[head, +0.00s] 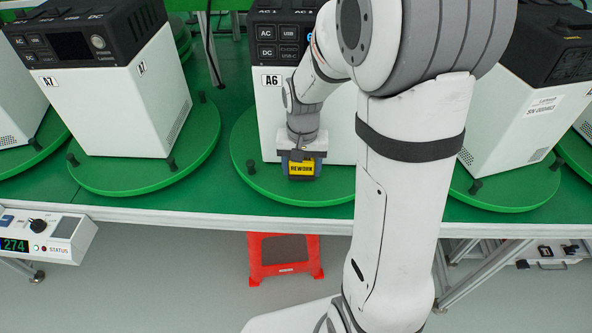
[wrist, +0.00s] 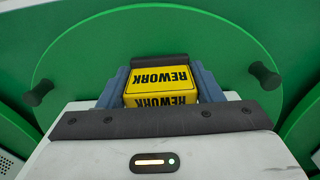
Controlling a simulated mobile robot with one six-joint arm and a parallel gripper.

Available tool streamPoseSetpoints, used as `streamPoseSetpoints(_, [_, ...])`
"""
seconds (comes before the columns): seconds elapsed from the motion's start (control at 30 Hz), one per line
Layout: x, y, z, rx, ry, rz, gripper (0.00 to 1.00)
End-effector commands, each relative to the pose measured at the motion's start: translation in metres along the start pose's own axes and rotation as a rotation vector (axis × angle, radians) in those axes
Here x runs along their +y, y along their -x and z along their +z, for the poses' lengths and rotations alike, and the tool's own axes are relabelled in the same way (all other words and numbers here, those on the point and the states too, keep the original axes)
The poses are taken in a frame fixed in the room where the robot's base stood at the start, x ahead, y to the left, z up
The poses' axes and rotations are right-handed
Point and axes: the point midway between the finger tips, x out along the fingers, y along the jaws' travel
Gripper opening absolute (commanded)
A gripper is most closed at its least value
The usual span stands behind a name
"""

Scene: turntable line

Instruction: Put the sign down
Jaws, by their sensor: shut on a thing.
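The sign (head: 301,168) is a small yellow block marked REWORK in black. It also shows in the wrist view (wrist: 160,88), between the two blue-grey fingers. My gripper (head: 300,163) is shut on it, with a finger on each side in the wrist view (wrist: 161,84). The sign is over the front part of the green round turntable plate (head: 255,178), in front of the white unit A6 (head: 268,112). I cannot tell whether its underside touches the plate. My arm hides the right part of unit A6 and of its plate.
Similar units stand on plates to the left (head: 125,105) and right (head: 515,125). Black pegs stand near the plate's edge, one on the left (wrist: 37,92) and one on the right (wrist: 265,75) in the wrist view. A red step stool (head: 285,256) is on the floor below the line.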

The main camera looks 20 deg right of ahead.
Motion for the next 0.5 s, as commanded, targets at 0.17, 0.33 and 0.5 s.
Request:
streamPoseSetpoints(0.17, [0.0005, -0.0141, 0.0001, -0.001, 0.000, 0.000, 0.35])
streamPoseSetpoints(0.33, [0.0007, -0.0139, 0.0000, 0.000, -0.001, 0.000, 0.35])
streamPoseSetpoints(0.5, [0.0009, -0.0169, -0.0001, 0.000, -0.001, 0.000, 0.63])
